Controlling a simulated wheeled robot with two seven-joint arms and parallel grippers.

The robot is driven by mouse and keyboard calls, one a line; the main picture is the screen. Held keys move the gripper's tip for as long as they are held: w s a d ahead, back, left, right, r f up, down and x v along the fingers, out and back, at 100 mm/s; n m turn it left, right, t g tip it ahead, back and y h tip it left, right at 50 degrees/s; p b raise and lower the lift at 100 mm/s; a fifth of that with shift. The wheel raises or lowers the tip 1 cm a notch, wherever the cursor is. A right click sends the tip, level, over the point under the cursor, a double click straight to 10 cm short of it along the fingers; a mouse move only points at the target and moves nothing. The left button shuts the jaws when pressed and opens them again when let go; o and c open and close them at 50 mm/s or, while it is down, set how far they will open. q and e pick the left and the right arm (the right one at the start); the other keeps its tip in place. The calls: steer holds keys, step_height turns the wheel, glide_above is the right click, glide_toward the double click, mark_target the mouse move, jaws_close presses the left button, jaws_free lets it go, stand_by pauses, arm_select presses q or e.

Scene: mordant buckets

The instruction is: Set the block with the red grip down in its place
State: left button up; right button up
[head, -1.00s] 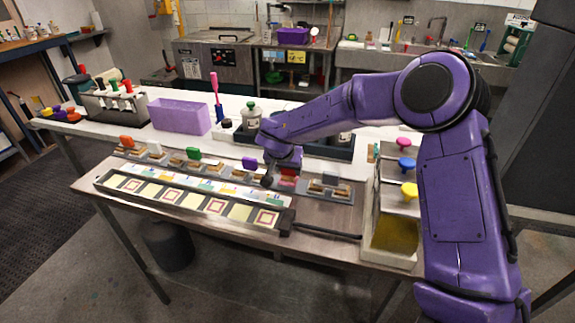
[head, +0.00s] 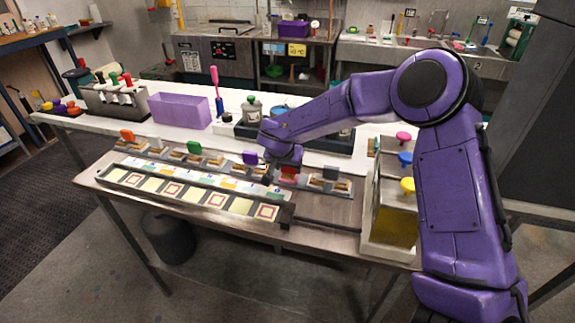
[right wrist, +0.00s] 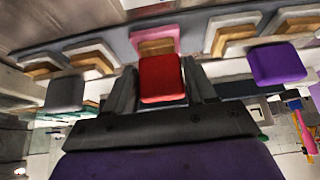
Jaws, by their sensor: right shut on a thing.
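The block with the red grip shows in the right wrist view, its red grip (right wrist: 161,79) between my right gripper's dark fingers and its pink and brown body (right wrist: 155,42) beyond. In the head view the red block (head: 289,171) is partly hidden by my right gripper (head: 279,174), which is shut on the grip. The block is at the row of stamp blocks, between the purple-grip block (head: 250,158) and the grey-grip block (head: 330,174). I cannot tell whether its underside touches the rack. My left gripper is not in view.
A long strip with patterned squares (head: 180,192) lies in front of the row. Green (head: 194,147) and orange (head: 127,135) grips stand farther left. A unit with pink, blue and yellow knobs (head: 405,160) stands to the right. A lilac bin (head: 180,110) stands behind.

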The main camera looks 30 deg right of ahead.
steer(key=o, duration=1.3)
steer(key=v, duration=1)
steer(key=shift+r+b, duration=0.3)
steer(key=shift+s+a, duration=0.1)
